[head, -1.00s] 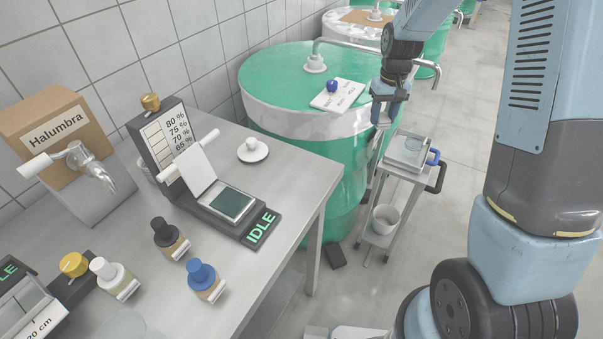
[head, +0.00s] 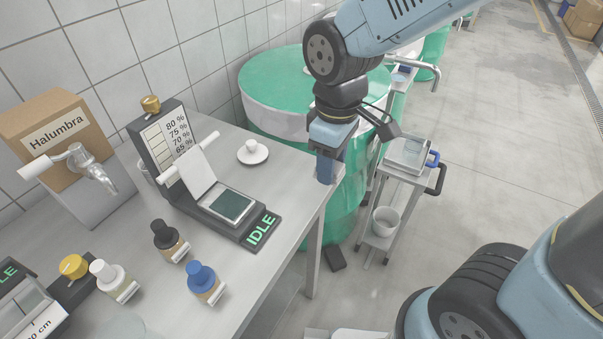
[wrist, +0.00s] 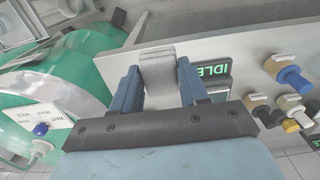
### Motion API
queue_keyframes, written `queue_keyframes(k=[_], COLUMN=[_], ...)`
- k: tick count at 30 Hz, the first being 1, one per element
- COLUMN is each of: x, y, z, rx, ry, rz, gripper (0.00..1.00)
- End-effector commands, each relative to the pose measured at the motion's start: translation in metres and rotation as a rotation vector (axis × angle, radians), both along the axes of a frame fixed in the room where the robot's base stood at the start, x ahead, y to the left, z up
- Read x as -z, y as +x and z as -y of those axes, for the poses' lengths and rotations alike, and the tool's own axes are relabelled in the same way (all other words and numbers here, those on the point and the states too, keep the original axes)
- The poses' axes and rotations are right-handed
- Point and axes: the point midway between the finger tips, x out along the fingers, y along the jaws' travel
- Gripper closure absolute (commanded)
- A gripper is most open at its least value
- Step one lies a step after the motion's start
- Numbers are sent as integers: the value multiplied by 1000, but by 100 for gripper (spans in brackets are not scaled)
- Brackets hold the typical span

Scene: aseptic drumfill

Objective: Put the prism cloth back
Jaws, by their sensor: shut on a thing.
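My gripper (head: 326,168) is over the right corner of the steel bench, in front of the green drum. In the wrist view its blue fingers (wrist: 158,90) are shut on a folded pale grey cloth (wrist: 158,68), which I take as the prism cloth. In the head view the cloth is mostly hidden by the fingers. The instrument with the prism (head: 233,205) stands on the bench to the left of my gripper. Its white flap (head: 196,172) is raised and its display reads IDLE, also visible in the wrist view (wrist: 212,70).
A white knobbed disc (head: 252,152) lies on the bench between instrument and gripper. Black (head: 168,238), blue (head: 204,281) and white-capped (head: 112,279) bottles stand in front. A trolley (head: 400,172) with a clear container and a bucket (head: 385,221) stands right of the bench.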

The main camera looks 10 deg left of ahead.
Motion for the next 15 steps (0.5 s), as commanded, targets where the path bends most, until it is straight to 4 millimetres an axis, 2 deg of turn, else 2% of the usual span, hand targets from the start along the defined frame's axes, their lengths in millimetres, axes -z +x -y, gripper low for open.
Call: queue_keyframes(k=[5, 15], x=[9, 32], y=[15, 61], z=[-9, -37], rx=[-3, -2], ry=[-3, -2], rz=[-3, -2], gripper=[85, 85])
